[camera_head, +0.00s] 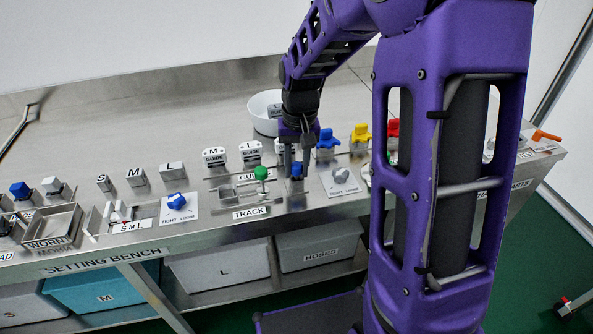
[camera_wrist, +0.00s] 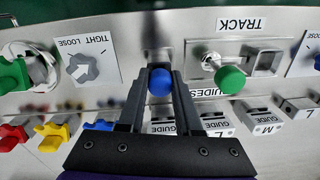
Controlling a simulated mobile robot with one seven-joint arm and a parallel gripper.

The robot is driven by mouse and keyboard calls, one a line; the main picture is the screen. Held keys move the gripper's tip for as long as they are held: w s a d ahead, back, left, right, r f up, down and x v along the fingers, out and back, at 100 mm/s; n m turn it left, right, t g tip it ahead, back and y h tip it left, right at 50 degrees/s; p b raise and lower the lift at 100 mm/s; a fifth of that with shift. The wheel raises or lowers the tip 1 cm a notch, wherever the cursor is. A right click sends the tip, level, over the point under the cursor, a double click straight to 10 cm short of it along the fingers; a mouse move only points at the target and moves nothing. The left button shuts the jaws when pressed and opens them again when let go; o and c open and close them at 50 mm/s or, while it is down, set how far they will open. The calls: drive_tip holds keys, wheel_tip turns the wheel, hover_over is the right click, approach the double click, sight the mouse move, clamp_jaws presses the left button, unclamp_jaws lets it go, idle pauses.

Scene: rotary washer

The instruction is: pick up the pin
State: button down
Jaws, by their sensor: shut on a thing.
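The pin (camera_wrist: 160,83) shows as a round blue head between the two fingers of my gripper (camera_wrist: 158,72) in the wrist view. The fingers are closed on it from both sides. In the head view my gripper (camera_head: 296,170) points down over the bench beside the track, with the blue pin head (camera_head: 297,172) between its fingertips. The part below the head is hidden, so I cannot tell whether it is clear of its seat.
A green knob (camera_wrist: 229,79) stands on the track plate close beside my gripper. A tight/loose dial (camera_wrist: 83,68) is on the other side. Guide blocks (camera_head: 250,150), blue and yellow knobs (camera_head: 360,134) and a white bowl (camera_head: 264,110) stand behind.

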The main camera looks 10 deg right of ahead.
sight(296, 164)
wheel_tip(296, 164, up, 10)
drive_tip(key=shift+r+p, duration=0.1)
drive_tip(key=shift+p, duration=0.75)
